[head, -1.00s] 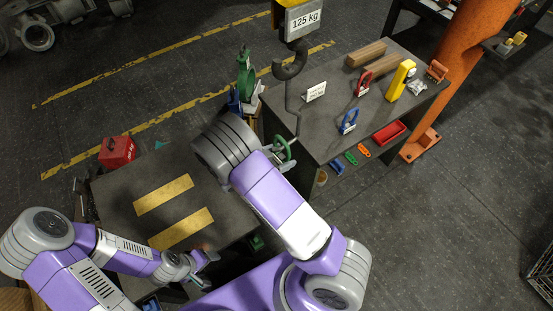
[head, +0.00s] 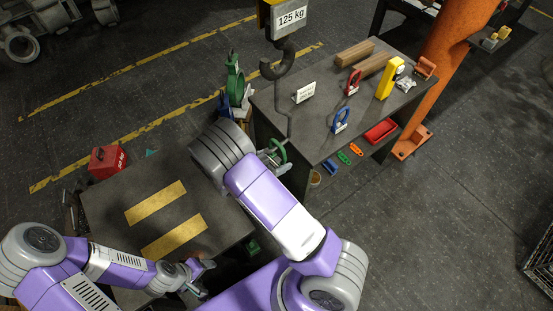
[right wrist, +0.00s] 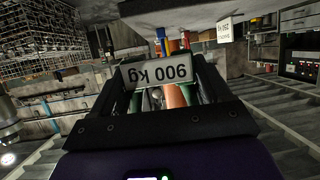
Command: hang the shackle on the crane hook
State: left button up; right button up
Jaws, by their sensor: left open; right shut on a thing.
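The crane hook (head: 278,64) is dark grey and hangs under a block with a "125 kg" plate (head: 291,17). A thin grey rod (head: 289,112) shows below it; whether they join is unclear. My right gripper (head: 271,160) is shut on a green shackle (head: 279,150), seen as a ring well below the hook, near the rod's lower end. Contact with the rod cannot be told. In the right wrist view, an upside-down "900 kg" tag (right wrist: 157,75) sits between the fingers and hides most of the shackle. My left gripper (head: 202,281) is open and empty, low over the near table.
The dark bench (head: 310,140) carries a red shackle (head: 353,81), a blue shackle (head: 341,120), wooden blocks (head: 355,54), a yellow object (head: 390,77) and a small sign (head: 305,92). An orange column (head: 455,55) stands at right. The near table (head: 105,200) has yellow stripes.

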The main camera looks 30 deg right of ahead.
jog(key=o, duration=1.3)
jog(key=shift+c, duration=0.2)
jog(key=v, duration=0.7)
jog(key=shift+a, duration=0.3)
jog(key=shift+r, duration=0.15)
